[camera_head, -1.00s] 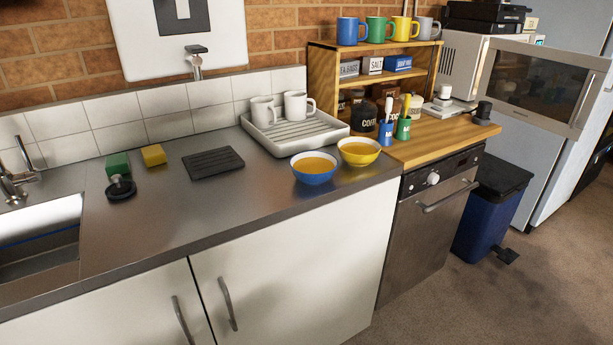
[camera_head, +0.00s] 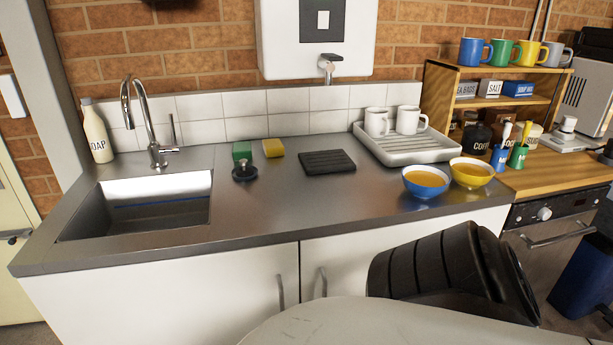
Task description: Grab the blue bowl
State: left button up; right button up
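The blue bowl (camera_head: 425,188) stands upright on the steel counter, near its front edge at the right. It holds something orange-yellow. A yellow bowl (camera_head: 471,176) with similar contents stands close at its right. A dark ribbed part and a pale rounded link, which look like part of my own arm, fill the lower right in front of the cupboards. No gripper fingers show in the head view.
A white drying rack (camera_head: 408,151) with two white mugs stands behind the bowls. The sink (camera_head: 140,205) is at the left. The counter's middle front is clear.

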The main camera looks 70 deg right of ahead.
aim_at(423, 181)
jog(key=u, duration=0.55)
jog(key=k, duration=1.55)
jog(key=z, duration=0.6)
